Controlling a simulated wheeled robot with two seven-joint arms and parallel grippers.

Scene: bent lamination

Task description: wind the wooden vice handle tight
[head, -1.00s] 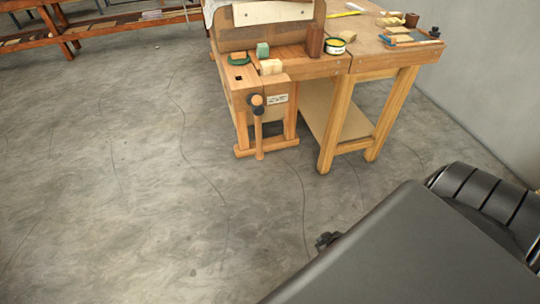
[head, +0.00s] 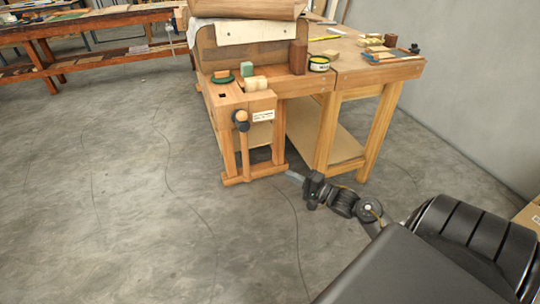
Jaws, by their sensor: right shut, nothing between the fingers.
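The wooden vice handle (head: 244,152) hangs nearly upright at the front of the wooden vice (head: 263,103), on the near left end of the workbench. Dark round parts (head: 241,118) show at its upper end. My right gripper (head: 291,175) is shut and empty. In the picture it lies low and to the right of the handle, near the foot of the vice's leg frame, apart from the handle. Its fingers are small and partly dark, so detail is hard to see. My left gripper is out of view.
A lower shelf (head: 325,143) spans the bench legs. Open concrete floor (head: 110,200) lies to the left and in front.

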